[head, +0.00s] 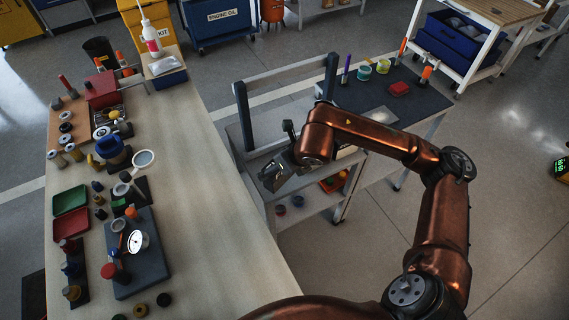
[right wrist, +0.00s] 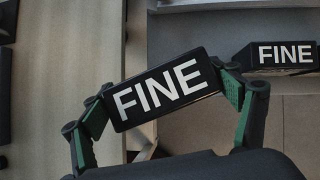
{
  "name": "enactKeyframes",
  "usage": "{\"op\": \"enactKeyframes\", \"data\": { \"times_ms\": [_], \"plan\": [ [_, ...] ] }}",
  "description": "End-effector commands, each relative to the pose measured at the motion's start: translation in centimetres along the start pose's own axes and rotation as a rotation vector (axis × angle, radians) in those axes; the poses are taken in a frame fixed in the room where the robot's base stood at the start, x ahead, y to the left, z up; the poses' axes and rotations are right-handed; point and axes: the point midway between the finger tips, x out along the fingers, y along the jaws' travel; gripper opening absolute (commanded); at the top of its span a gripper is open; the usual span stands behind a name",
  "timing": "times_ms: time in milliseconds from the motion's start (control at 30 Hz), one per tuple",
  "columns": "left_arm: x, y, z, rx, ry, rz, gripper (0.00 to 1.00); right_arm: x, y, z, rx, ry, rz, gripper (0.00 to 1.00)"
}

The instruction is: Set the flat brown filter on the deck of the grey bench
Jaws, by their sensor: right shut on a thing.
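In the right wrist view my right gripper (right wrist: 166,92) is shut on a black block face marked FINE (right wrist: 160,88). The block is tilted, its right end higher in the picture. No brown surface shows on it from here, so I cannot tell whether it is the flat brown filter. In the head view the right gripper (head: 276,174) is over the near side of the grey bench (head: 262,128), which has dark uprights. Any gap between the block and the deck cannot be told. My left gripper is in neither view.
A second FINE block (right wrist: 285,56) lies behind the held one. The bench has a lower shelf (head: 305,208) with small items. A pale workbench (head: 205,200) crowded with tools stands left. A dark-topped table (head: 420,98) with markers and jars stands right.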

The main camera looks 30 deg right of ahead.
Motion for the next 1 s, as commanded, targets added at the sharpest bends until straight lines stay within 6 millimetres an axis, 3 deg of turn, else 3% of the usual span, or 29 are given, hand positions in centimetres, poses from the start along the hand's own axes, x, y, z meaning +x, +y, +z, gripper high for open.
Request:
{"op": "enactKeyframes", "data": {
  "times_ms": [133,333,633,800,1000],
  "plan": [
    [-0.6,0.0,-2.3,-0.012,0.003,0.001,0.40,3.1,-2.8,1.0,0.006,0.003,-0.001,0.52],
    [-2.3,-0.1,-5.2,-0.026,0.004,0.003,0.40,7.0,-4.8,0.6,0.002,0.003,0.001,0.52],
    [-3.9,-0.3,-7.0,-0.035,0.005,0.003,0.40,9.3,-6.1,0.6,0.002,0.001,0.001,0.52],
    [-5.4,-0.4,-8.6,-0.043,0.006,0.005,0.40,11.1,-6.1,-0.5,0.000,0.001,0.002,0.52],
    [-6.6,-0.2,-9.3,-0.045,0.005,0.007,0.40,11.7,-6.1,-0.8,0.000,-0.001,0.001,0.52]
  ]
}}
